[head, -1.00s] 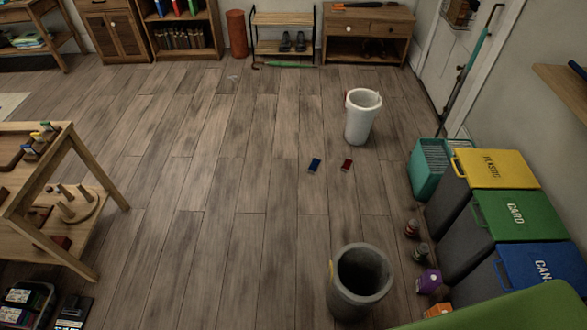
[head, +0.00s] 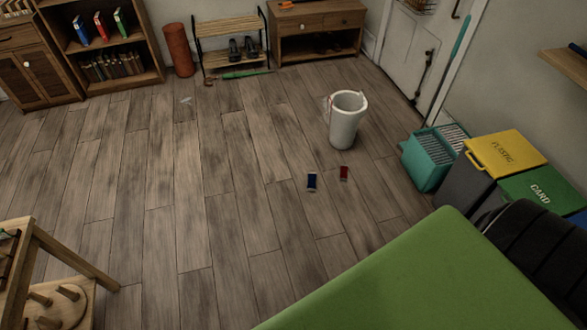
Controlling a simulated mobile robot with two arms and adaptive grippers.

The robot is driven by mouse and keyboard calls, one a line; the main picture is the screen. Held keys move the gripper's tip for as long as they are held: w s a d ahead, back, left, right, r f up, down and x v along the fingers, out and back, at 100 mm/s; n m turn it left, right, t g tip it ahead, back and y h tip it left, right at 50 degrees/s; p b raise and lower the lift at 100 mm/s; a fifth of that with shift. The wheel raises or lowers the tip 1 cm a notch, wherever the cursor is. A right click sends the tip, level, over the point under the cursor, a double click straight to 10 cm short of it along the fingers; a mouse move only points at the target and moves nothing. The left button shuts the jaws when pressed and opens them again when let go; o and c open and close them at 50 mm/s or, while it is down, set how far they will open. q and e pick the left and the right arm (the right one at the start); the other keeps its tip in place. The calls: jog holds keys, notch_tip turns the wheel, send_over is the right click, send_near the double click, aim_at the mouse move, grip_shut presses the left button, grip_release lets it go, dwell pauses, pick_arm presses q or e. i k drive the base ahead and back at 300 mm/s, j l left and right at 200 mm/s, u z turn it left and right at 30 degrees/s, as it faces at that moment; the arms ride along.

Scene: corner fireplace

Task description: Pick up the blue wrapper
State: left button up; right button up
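The blue wrapper (head: 311,182) lies on the wooden floor near the middle of the head view. It is small, flat and dark blue with a pale end. A similar red wrapper (head: 344,173) lies just to its right, apart from it. Neither of my grippers is in view, and nothing touches the blue wrapper.
A white bin (head: 345,122) stands behind the wrappers. A large green surface (head: 410,280) fills the lower right, with a ribbed black thing (head: 545,255) beside it. A teal crate (head: 425,165) and yellow-lidded bin (head: 504,151) stand right. The floor (head: 215,215) left of the wrappers is clear.

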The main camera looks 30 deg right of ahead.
aim_at(312, 176)
jog(key=i+l+u, duration=0.1)
jog(key=i+l, duration=1.4)
jog(key=i, duration=0.05)
